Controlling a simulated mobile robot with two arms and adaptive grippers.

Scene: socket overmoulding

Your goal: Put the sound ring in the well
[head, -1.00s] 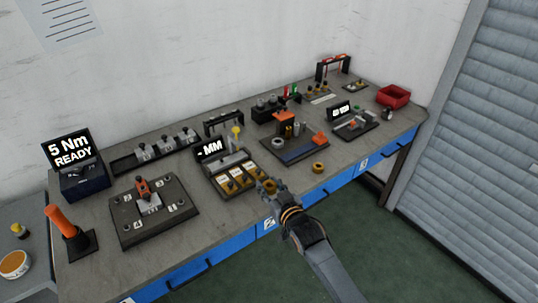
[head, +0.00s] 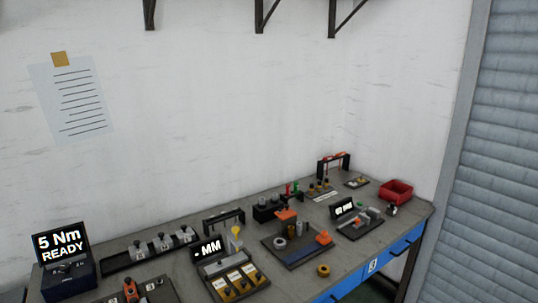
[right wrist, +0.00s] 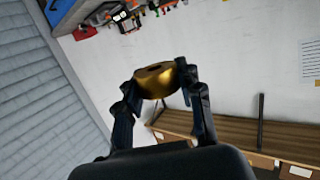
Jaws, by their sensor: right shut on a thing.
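A brass-coloured ring (right wrist: 153,84) with a dark hole in its top is held between the two fingertips of my right gripper (right wrist: 160,78). It is up in the air, with only wall and shelf behind it in the right wrist view. My right gripper is outside the head view. A second brass-coloured ring (head: 323,270) lies alone near the bench's front edge. A dark fixture plate (head: 275,247) with orange parts and a grey ring stands behind it. I cannot make out which opening is the well. My left gripper is in neither view.
A tray with several brass parts (head: 238,284) stands under a display reading MM (head: 208,249). A "5 Nm READY" unit (head: 62,257) is at left, a red bin (head: 396,190) at far right. A shelf with cartons (right wrist: 230,145) shows in the right wrist view.

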